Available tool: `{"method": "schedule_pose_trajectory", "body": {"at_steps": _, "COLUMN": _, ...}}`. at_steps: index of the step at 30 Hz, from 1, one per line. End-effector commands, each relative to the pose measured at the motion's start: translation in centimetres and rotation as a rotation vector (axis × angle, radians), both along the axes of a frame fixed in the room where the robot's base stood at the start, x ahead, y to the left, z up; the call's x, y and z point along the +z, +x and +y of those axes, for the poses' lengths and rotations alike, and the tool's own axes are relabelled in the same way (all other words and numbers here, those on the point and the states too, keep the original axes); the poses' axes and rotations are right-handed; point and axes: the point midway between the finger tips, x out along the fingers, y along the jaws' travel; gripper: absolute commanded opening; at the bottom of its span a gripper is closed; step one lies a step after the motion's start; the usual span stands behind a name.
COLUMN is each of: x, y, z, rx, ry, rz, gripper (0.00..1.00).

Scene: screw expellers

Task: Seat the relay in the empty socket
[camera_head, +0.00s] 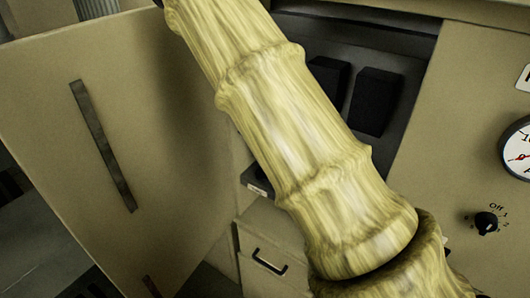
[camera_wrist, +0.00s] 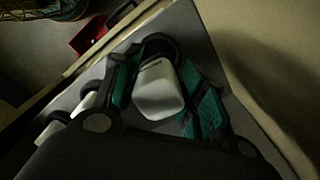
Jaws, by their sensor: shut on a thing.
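In the wrist view my gripper (camera_wrist: 160,95) has its dark fingers with teal pads closed on a pale grey block, which looks like the relay (camera_wrist: 158,90). In the head view neither the gripper nor the held block shows; my pale ribbed arm covers the middle of the picture. Behind the arm, two black blocks, perhaps seated relays (camera_head: 373,101), stand on a dark recessed panel (camera_head: 405,60). I cannot make out an empty socket in either view; part of the panel is hidden by my arm.
An open cabinet door (camera_head: 120,130) stands at the left. A dark ledge (camera_head: 257,187) with a small label is left of my arm, above a drawer handle (camera_head: 270,262). A knob (camera_head: 486,222) and gauge (camera_head: 518,150) are at the right. A red object (camera_wrist: 92,36) shows in the wrist view.

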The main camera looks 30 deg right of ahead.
Motion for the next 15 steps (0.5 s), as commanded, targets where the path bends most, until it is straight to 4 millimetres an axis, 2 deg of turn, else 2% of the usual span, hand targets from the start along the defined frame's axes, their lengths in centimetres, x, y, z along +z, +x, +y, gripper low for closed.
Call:
{"method": "schedule_pose_trajectory", "body": {"at_steps": 9, "x": -2.9, "y": 0.0, "z": 0.0, "rx": 0.002, "ry": 0.000, "rz": 0.001, "gripper": 0.17}}
{"method": "schedule_pose_trajectory", "body": {"at_steps": 15, "x": -3.8, "y": 0.0, "z": 0.0, "rx": 0.001, "ry": 0.000, "rz": -0.001, "gripper": 0.17}}
